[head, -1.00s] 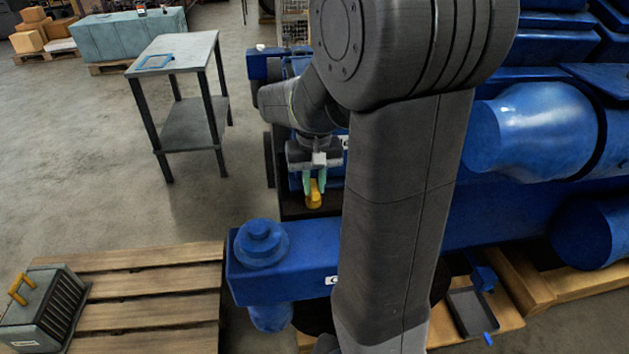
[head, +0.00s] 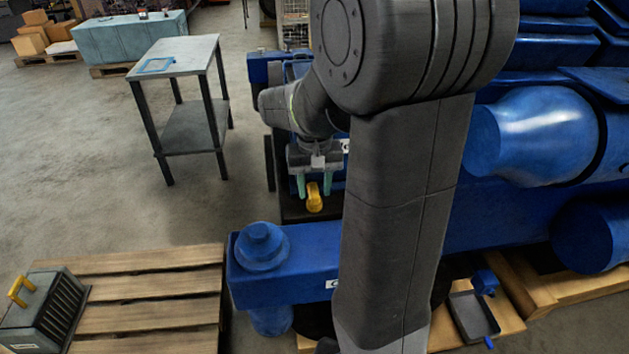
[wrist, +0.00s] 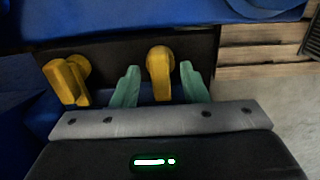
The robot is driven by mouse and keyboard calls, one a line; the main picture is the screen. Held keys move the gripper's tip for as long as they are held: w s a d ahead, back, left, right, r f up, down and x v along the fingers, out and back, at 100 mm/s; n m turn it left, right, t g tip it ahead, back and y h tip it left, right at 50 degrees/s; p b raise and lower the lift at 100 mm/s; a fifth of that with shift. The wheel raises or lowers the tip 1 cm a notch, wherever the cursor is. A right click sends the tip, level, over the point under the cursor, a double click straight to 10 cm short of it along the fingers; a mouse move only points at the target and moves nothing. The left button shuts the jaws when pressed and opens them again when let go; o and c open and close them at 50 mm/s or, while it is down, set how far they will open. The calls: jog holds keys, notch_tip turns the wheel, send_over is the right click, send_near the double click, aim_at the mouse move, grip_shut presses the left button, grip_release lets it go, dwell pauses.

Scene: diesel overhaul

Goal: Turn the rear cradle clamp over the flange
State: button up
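My gripper (head: 314,187) is open, with its two green fingers on either side of a yellow clamp (head: 314,198). In the wrist view my gripper (wrist: 159,70) has a gap between each finger and that clamp (wrist: 159,75). The clamp's arm points towards my gripper, over a dark strip (wrist: 115,50). A second yellow clamp (wrist: 66,82) stands to the left, outside the fingers, with its arm also on the gripper side. Which clamp is the rear one cannot be told for sure. Blue metal between the fingers is partly hidden, so contact with the flange is unclear.
The large blue engine (head: 530,140) fills the right side. A blue arm-like block with a round cap (head: 262,245) stands in front of the clamp. A grey table (head: 180,55) and a pallet with a grey, yellow-handled box (head: 45,310) are at left. Open floor lies between.

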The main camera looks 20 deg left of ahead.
aim_at(315, 191)
notch_tip(315, 191, up, 14)
dwell(0.5)
jog(key=shift+f, duration=0.15)
notch_tip(315, 191, down, 14)
jog(key=shift+r, duration=0.1)
dwell(0.5)
jog(key=shift+r, duration=0.1)
